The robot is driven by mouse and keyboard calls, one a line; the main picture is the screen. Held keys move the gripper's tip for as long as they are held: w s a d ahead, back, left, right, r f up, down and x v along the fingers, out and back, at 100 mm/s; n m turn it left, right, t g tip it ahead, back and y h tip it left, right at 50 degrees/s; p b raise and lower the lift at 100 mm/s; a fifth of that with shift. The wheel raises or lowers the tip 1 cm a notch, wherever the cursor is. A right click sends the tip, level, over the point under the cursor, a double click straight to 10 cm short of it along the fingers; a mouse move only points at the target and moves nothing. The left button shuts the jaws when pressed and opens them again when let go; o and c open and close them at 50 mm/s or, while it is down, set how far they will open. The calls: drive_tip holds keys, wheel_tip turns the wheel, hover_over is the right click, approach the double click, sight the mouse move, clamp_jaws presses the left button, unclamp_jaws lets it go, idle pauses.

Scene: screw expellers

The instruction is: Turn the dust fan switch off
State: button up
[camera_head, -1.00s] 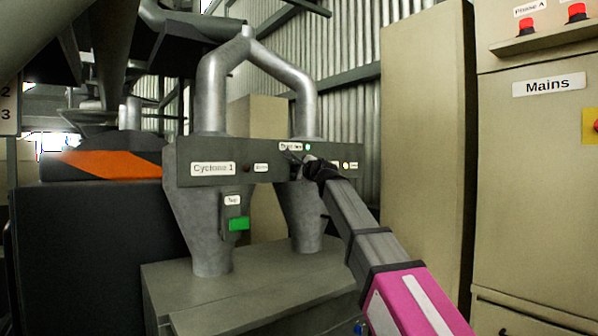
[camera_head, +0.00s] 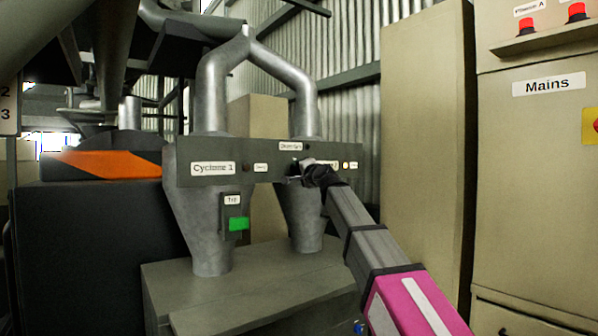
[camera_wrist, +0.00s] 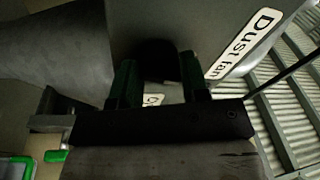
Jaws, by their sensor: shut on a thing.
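The grey cyclone panel (camera_head: 215,153) carries a white dust fan label (camera_head: 290,146), with a small dark indicator light (camera_head: 308,146) to its right. My gripper (camera_head: 298,173) is at the panel just below this label and hides the switch in the head view. In the wrist view, the dust fan label (camera_wrist: 243,45) is large and tilted at the upper right. There the two fingers of my gripper (camera_wrist: 160,84) are on either side of the dark dust fan switch (camera_wrist: 157,52), shut on it. The switch's exact angle is hard to tell.
A Cyclone 1 label (camera_head: 213,168) and a green tap switch (camera_head: 238,224) are on the left. Metal ducts (camera_head: 212,95) rise behind the panel. A tall beige cabinet (camera_head: 425,130) stands close on the right.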

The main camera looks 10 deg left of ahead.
drive_tip(key=shift+f+n+y, duration=0.15)
drive_tip(key=shift+n+y, duration=0.15)
drive_tip(key=shift+n, duration=1)
drive_tip(key=shift+s, duration=0.1)
drive_tip(key=o, duration=0.9)
drive_tip(key=v, duration=1)
drive_tip(key=shift+s+d, duration=0.2)
drive_tip(key=shift+d, duration=0.2)
